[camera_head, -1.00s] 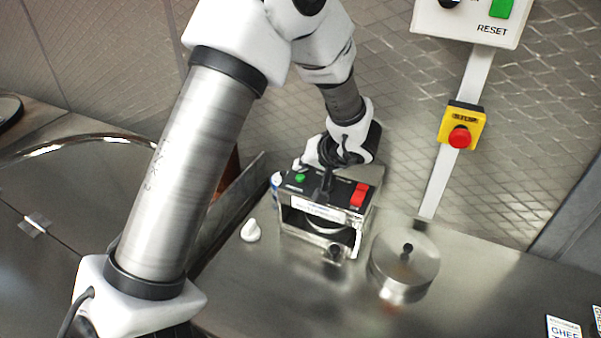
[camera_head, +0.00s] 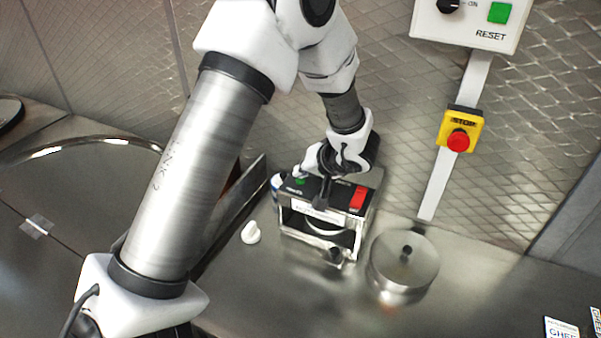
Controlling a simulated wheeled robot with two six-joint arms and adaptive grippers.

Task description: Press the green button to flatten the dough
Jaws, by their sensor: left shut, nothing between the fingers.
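The press (camera_head: 318,228) is a metal-framed box on the steel counter with a black top panel. A small green button (camera_head: 299,181) is on the left of that panel and a red button (camera_head: 358,197) is on the right. My left gripper (camera_head: 322,197) is shut and empty, pointing down over the panel between the two buttons, nearer the green one. I cannot tell whether its tips touch the panel. The green button is partly in view beside the gripper. My right gripper is out of view.
A round steel container (camera_head: 404,262) stands right of the press and a small white piece (camera_head: 251,232) lies to its left. A wall box with a green RESET button (camera_head: 499,12) and a yellow stop box (camera_head: 460,130) are at upper right. The counter's front right is mostly clear.

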